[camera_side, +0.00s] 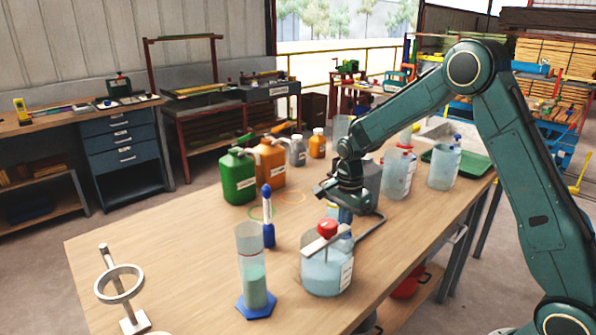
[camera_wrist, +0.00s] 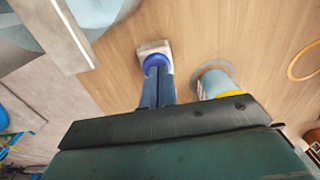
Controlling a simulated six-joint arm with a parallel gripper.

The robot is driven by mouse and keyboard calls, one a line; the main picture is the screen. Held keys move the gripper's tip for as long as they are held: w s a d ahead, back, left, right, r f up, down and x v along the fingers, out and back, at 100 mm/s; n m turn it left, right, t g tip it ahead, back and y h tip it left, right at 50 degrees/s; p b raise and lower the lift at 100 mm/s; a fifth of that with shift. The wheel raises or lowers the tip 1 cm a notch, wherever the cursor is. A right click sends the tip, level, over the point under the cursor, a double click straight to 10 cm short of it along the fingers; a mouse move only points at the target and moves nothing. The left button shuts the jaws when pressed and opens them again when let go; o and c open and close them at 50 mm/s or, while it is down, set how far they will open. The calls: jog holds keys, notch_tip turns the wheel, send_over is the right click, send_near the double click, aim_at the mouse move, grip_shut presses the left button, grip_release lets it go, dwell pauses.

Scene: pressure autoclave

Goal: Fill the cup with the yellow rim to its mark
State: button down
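My gripper (camera_side: 345,200) is low over the middle of the table, pointing down.
A clear beaker with a red-knobbed bar (camera_side: 327,275) and a tall cylinder on a blue base (camera_side: 253,280) stand in front. A green can (camera_side: 238,178) and an orange can (camera_side: 270,165) stand behind left. An orange ring (camera_side: 292,197) marks bare table.

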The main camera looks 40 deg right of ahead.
jog(key=shift+s+f, duration=0.3)
notch_tip(320, 180, up, 15)
jog(key=shift+w+f, duration=0.15)
jog(key=shift+w, duration=0.15)
dwell(0.9)
jog(key=shift+r, duration=0.9)
jog(key=shift+f, duration=0.1)
notch_tip(320, 180, down, 14)
jog(key=shift+r, duration=0.1)
dwell(0.4)
